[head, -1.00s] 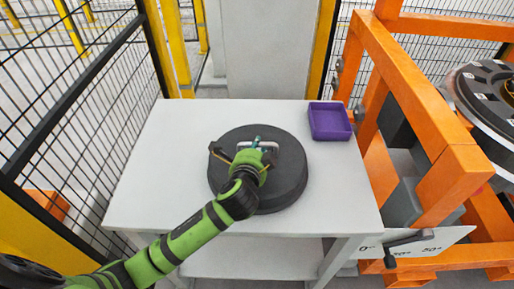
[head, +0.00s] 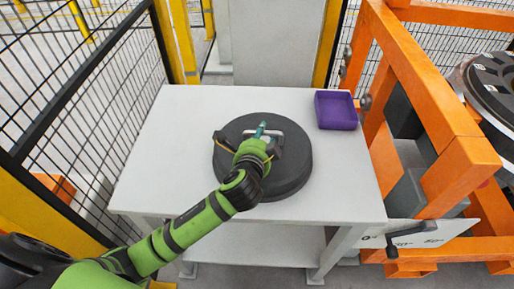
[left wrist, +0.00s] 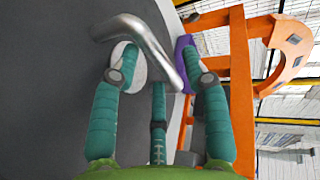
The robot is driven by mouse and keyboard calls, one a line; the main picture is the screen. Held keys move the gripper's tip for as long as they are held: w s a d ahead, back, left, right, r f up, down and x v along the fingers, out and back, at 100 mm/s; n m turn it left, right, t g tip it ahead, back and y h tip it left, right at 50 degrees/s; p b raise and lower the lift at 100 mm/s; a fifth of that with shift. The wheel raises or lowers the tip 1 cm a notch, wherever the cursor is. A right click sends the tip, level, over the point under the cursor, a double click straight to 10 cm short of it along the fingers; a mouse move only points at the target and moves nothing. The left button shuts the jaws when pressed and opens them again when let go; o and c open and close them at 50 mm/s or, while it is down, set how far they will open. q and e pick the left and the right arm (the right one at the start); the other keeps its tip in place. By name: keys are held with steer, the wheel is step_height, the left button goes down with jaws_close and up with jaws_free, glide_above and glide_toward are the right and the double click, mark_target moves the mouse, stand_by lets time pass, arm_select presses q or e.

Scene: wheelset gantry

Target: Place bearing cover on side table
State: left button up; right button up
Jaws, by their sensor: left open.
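The bearing cover (head: 285,182) is a thick dark grey disc lying flat on the white side table (head: 150,180). It carries a pale metal handle (head: 299,138) on top. My left gripper (head: 261,132) is over the cover at the handle, its teal fingers partly hidden by its green body. The left wrist view shows the open fingers (left wrist: 157,72) close to the bent handle bar (left wrist: 160,50), with the dark cover face (left wrist: 50,90) at left. Whether a finger touches the bar I cannot tell. My right gripper is out of view.
A purple tray (head: 336,110) sits at the table's back right corner. An orange gantry frame (head: 430,110) stands close on the right. Black mesh fencing (head: 80,90) is at left. The table's left part is bare.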

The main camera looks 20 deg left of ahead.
arm_select(q)
steer(key=v, duration=1.1)
steer(key=shift+f, duration=0.1)
